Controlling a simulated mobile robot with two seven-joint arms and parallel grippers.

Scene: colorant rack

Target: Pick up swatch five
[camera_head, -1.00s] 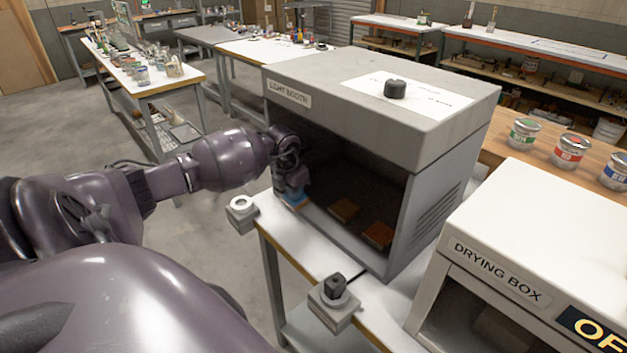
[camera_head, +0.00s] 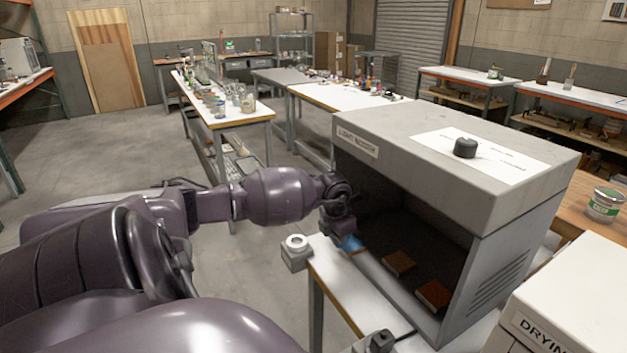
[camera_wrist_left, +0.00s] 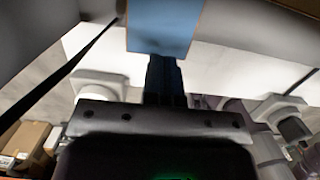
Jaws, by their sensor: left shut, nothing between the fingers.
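My left gripper (camera_head: 345,236) is at the left front edge of the light booth's opening, pointing down. Its fingers (camera_wrist_left: 166,82) are shut together in the left wrist view. A blue swatch (camera_wrist_left: 165,24) shows right at the fingertips there, and its blue (camera_head: 352,243) shows under the gripper in the head view. I cannot tell whether fingers and swatch touch. Two brown-orange swatches, one (camera_head: 399,263) and another (camera_head: 433,295), lie on the booth floor to the right. No number is readable, so I cannot tell which is swatch five. My right gripper is not in view.
The grey light booth (camera_head: 490,205) has a roof and side walls around its open front. The drying box (camera_head: 575,300) is at the lower right. Open floor lies to the left.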

